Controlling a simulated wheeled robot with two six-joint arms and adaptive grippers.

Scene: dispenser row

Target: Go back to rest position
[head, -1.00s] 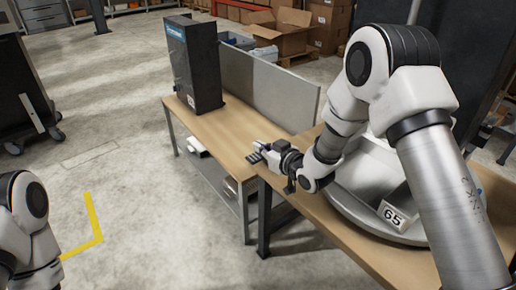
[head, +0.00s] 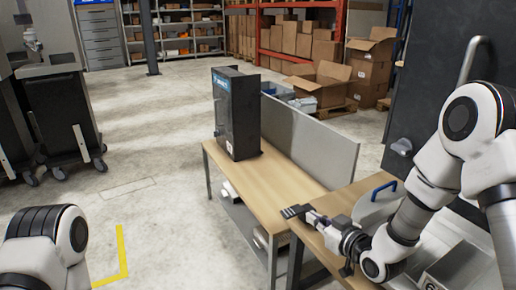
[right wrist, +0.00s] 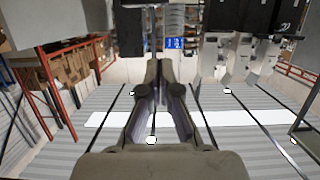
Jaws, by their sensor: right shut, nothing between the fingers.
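My right gripper (head: 297,213) is above the wooden tables on the right side of the head view, near the gap between the two tables. It is shut and empty. The right wrist view also shows the right gripper (right wrist: 158,66), its fingers together with nothing between them. My left arm's white link shows at the lower left of the head view, but its gripper is out of view.
A black dispenser box (head: 237,115) stands on the far wooden table (head: 270,185) before a grey panel (head: 312,140). A round metal piece with a blue handle (head: 378,190) is beside my right arm. Dark wheeled carts (head: 55,120) stand left. Open floor (head: 160,150) lies between.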

